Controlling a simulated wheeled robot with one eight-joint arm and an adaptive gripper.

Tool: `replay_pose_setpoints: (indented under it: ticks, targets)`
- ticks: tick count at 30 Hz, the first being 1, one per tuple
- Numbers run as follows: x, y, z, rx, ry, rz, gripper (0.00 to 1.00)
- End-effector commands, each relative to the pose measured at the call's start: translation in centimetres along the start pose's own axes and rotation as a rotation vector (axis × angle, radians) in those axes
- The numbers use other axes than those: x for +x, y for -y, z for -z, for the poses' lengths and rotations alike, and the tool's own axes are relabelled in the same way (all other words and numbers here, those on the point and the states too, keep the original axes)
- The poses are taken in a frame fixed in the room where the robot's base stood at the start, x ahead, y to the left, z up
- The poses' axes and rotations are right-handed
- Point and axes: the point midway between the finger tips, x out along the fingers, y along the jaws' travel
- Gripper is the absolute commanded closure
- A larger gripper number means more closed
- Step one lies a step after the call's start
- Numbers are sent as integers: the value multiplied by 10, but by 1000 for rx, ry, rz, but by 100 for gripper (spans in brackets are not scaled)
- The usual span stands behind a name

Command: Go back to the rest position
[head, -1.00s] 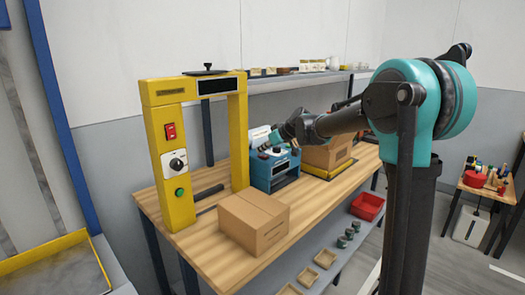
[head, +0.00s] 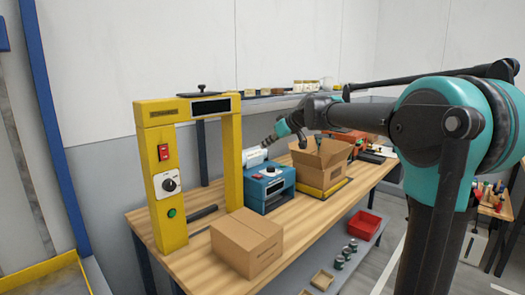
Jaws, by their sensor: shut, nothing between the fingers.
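My gripper (head: 302,140) is small and dark at the end of my arm, over the back of the workbench. It is above and just left of an open cardboard box and touches nothing that I can make out. Its fingers are small and partly hidden by my wrist, and they look shut and empty. My arm reaches in from the right, with its large teal joint at the right side of the head view.
A yellow frame with switches (head: 165,180), a closed carton (head: 247,243), a blue label printer (head: 267,187) and the open box (head: 318,163) on a yellow scale stand on the wooden bench (head: 205,262). A red bin (head: 362,225) sits on the lower shelf.

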Motion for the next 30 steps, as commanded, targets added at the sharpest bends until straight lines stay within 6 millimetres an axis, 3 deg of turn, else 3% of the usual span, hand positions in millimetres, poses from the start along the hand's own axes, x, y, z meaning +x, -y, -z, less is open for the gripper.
replay_pose_setpoints:
  ticks: [11, 14, 17, 20, 30]
  targets:
    - [-2, 0, -1, 1, 1, -1, 100]
    - [-3, 0, -15, 19, 17, -9, 100]
    - [-7, 1, -56, 67, 60, -32, 100]
    - [-15, 5, -118, 146, 126, -73, 100]
    - [-58, 44, -349, 455, 347, -284, 100]
